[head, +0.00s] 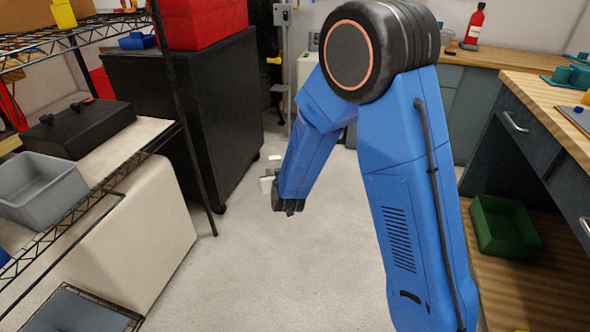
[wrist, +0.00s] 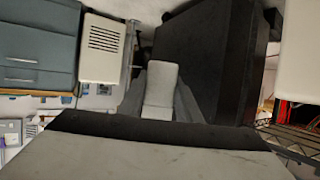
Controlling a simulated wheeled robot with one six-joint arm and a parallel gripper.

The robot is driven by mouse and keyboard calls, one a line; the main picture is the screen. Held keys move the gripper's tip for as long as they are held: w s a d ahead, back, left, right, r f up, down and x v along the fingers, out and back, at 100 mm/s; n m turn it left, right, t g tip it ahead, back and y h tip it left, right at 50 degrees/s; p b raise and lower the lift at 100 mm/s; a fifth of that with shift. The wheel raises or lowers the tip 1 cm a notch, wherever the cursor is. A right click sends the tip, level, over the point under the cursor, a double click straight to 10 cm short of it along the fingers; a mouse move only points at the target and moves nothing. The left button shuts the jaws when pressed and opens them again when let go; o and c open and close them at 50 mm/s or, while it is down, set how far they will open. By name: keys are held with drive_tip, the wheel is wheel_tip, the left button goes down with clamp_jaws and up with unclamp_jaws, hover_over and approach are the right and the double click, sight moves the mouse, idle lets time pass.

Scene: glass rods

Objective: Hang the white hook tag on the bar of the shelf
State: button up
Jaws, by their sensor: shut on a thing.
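In the wrist view the white hook tag (wrist: 162,84) stands between the two grey fingers of my gripper (wrist: 161,108), which is shut on it. Its hook shape cannot be made out. The wire shelf (head: 72,232) stands at the left, apart from my gripper, with a dark upright and truss-edged tiers. Part of it shows at the right edge of the wrist view (wrist: 299,141). I cannot single out its bar.
The shelf bears a grey bin (head: 40,190) and a black case (head: 78,128). A black cabinet (head: 190,110) with a red bin (head: 203,22) stands behind. Wooden-topped benches line the right. The floor (head: 290,270) between is clear.

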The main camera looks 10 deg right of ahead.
drive_tip(key=s+a+r+n+g+y, duration=0.1)
drive_tip(key=s+a+r+n+y, duration=0.15)
drive_tip(key=s+a, duration=0.95)
drive_tip(key=s+a+r+n+g+y, duration=0.2)
drive_tip(key=s+a+n+y, duration=0.2)
drive_tip(key=s+a, duration=0.85)
drive_tip(key=s+a+r+n+g+y, duration=0.1)
drive_tip(key=s+a+n+g+y, duration=0.1)
drive_tip(key=s+a, duration=0.5)
drive_tip(key=s+a+r+n+g+y, duration=0.1)
drive_tip(key=s+a+r+n+g, duration=0.1)
drive_tip(key=s, duration=1)
drive_tip(key=s+a+r+n+g+y, duration=0.1)
drive_tip(key=s+a+n+y, duration=0.1)
drive_tip(key=s+a, duration=0.5)
drive_tip(key=w+a+f, duration=0.1)
drive_tip(key=w+a, duration=0.3)
drive_tip(key=a, duration=0.8)
drive_tip(key=shift+a, duration=0.35)
drive_tip(key=shift+f, duration=0.1)
